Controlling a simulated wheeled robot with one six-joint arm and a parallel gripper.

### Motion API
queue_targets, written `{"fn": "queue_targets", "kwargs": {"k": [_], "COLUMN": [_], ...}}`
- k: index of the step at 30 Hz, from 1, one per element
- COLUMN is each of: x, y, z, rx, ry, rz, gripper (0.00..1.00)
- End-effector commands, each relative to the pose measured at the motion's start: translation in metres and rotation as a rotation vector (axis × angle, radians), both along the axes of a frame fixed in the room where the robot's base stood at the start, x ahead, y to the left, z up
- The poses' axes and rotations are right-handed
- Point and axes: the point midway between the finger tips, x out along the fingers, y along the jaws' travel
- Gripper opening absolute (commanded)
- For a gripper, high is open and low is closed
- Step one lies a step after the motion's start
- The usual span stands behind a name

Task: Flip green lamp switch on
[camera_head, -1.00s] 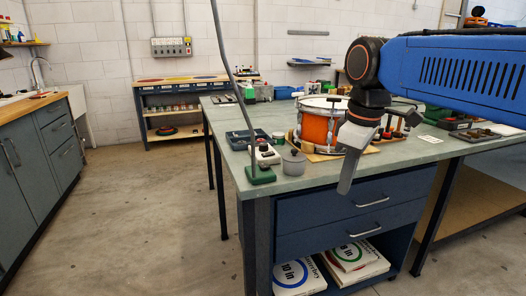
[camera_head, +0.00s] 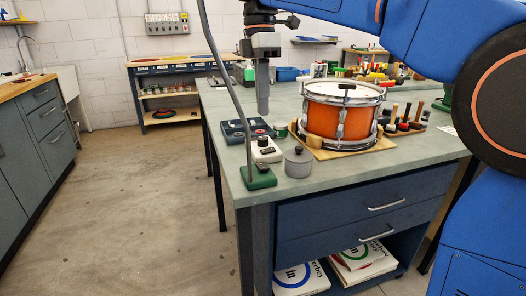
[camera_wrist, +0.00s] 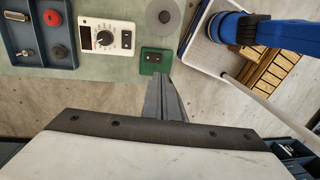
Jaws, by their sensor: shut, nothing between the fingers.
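In the wrist view the green base (camera_wrist: 149,66) shows small dark details on top; I cannot tell the switch's position. My gripper (camera_head: 262,108) is shut and empty, pointing down above the bench, higher than the base in the head view. In the wrist view its fingers (camera_wrist: 165,88) end close beside the base in the picture; contact is not clear.
A white box with a dial (camera_head: 265,150), a grey lidded pot (camera_head: 298,162) and a blue tray (camera_head: 240,129) stand close to the base. An orange drum (camera_head: 338,118) is on a wooden board to the right. The bench's front edge is near.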

Motion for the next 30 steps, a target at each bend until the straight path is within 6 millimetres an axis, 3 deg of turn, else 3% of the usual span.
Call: {"fn": "queue_targets", "kwargs": {"k": [16, 30], "x": [0.0, -0.01], "y": [0.002, -0.001], "z": [-0.006, -0.081], "rx": [-0.001, -0.002], "ry": [0.004, 0.005], "rz": [0.011, 0.011], "gripper": [0.0, 0.0]}}
